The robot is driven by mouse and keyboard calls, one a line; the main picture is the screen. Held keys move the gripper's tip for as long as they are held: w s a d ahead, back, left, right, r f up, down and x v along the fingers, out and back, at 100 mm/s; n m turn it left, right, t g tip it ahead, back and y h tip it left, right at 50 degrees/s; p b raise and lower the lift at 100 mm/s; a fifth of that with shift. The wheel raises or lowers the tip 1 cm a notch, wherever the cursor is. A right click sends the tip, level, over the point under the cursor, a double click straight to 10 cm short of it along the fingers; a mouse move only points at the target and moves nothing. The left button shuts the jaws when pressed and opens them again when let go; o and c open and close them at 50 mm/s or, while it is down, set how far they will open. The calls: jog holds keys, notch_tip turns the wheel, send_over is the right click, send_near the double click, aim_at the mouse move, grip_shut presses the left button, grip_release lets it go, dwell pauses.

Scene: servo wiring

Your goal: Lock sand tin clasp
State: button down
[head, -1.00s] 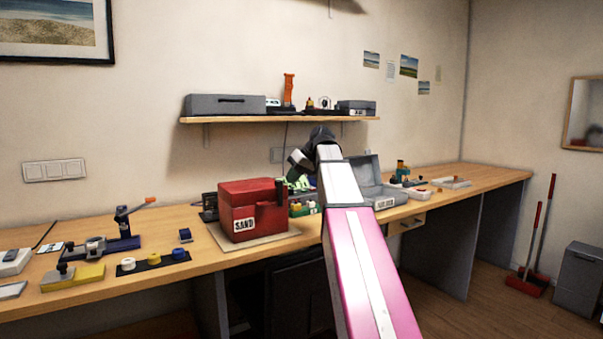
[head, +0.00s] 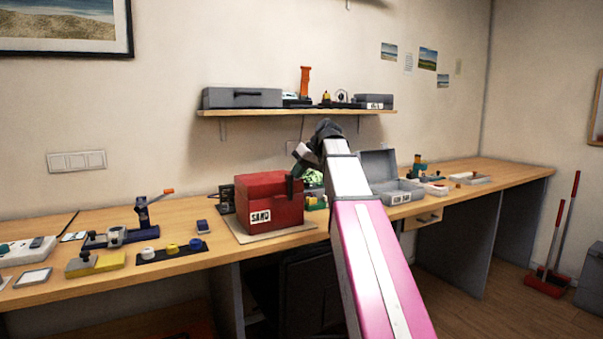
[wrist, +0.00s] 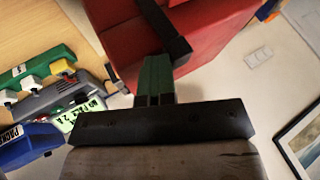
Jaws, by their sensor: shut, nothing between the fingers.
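The red sand tin (head: 272,206), with a white SAND label, stands on a pale board on the bench with its lid down. In the wrist view the tin (wrist: 115,25) fills the top. A black bar (wrist: 162,28), seemingly the clasp, runs along its red side. My gripper (wrist: 155,85) is shut and empty, its dark green fingers close to the end of that bar. I cannot tell whether they touch. In the head view my gripper (head: 291,187) is at the tin's right side, partly hidden by my wrist. Whether the clasp is locked cannot be told.
An open grey case (head: 388,183) stands right of my arm. A shelf (head: 300,111) with boxes hangs above.

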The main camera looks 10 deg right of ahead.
jog(key=v, duration=0.7)
jog(key=shift+r, duration=0.2)
jog(key=shift+d, duration=0.2)
